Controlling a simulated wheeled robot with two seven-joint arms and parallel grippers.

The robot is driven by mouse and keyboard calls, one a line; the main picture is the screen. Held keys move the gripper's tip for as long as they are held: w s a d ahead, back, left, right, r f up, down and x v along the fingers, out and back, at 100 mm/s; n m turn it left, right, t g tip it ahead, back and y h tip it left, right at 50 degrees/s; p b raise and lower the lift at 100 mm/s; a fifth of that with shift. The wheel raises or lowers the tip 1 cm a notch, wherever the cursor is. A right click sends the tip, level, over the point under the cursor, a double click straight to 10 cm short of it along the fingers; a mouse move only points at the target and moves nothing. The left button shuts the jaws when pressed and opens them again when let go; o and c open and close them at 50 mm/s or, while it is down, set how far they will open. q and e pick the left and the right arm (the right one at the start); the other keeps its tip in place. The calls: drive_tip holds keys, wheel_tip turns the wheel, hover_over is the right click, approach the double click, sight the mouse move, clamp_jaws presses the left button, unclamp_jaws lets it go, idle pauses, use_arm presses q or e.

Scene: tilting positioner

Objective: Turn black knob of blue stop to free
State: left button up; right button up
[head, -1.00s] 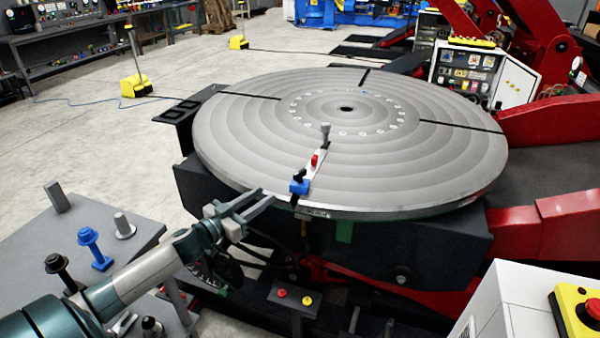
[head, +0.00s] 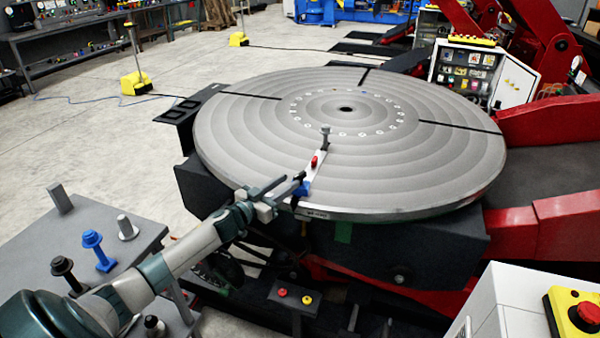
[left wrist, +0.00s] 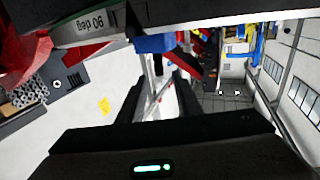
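I cannot tell whether a finger touches the knob. My right gripper is out of view.
A side table (head: 45,232) at left holds blue, black and grey pins. A white cabinet (head: 500,305) with a red button stands at lower right.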

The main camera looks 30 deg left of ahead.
sight(295, 178)
use_arm(q)
drive_tip(key=shift+w+d+p, duration=0.2)
drive_tip(key=shift+w, duration=0.95)
drive_tip(key=shift+w+d+p, duration=0.15)
drive_tip(key=shift+w, duration=1.05)
drive_tip(key=shift+w+d+p, duration=0.2)
drive_tip(key=shift+w, duration=0.95)
drive_tip(key=shift+c, duration=0.7)
clamp_jaws()
